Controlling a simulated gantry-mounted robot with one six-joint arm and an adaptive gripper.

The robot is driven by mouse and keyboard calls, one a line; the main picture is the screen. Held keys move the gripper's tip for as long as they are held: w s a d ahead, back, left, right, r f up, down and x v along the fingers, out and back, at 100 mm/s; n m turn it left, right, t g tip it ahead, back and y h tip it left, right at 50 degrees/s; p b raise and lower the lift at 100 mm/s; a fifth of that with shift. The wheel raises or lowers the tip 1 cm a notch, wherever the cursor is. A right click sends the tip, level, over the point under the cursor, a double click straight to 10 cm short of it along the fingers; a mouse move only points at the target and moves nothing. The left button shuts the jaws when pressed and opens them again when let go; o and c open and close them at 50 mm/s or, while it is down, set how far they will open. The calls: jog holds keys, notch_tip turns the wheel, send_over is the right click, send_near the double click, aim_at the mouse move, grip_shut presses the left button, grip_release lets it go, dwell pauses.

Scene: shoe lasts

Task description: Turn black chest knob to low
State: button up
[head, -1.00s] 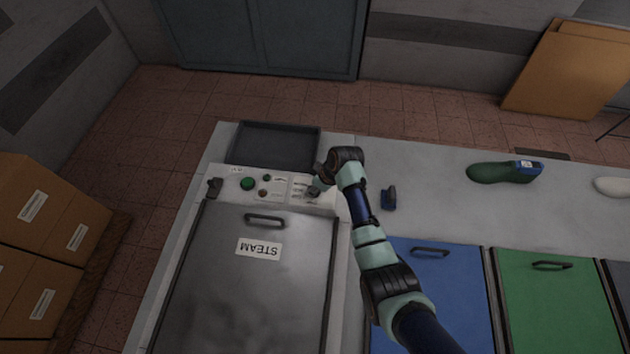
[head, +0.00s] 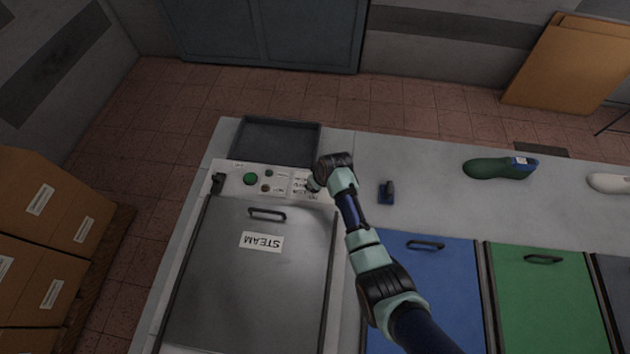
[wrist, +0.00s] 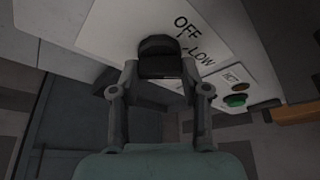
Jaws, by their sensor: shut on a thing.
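The black knob (wrist: 160,57) sits on the white control panel of the steam chest and fills the upper middle of the wrist view. My gripper (wrist: 160,70) is shut on it, one finger on each side. The printed words OFF and LOW (wrist: 201,58) show to the right of the knob, with short marks beside them. I cannot make out the knob's pointer. In the head view my gripper (head: 314,184) is at the right end of the panel (head: 228,186), and the knob is hidden by it. The grey chest lid marked STEAM (head: 250,285) is shut.
A green button (head: 250,179) and small lamps sit left on the panel. A dark tray (head: 275,136) lies behind it. A small blue object (head: 387,192) stands to the right. Blue (head: 428,290) and green (head: 540,300) lids and a green shoe last (head: 496,169) are further right.

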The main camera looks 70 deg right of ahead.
jog(key=o, duration=1.1)
jog(key=shift+o, duration=0.2)
jog(key=shift+r, duration=0.1)
jog(key=v, duration=1.1)
jog(key=shift+s+r, duration=0.2)
jog(key=shift+r, duration=0.15)
jog(key=shift+a, duration=0.15)
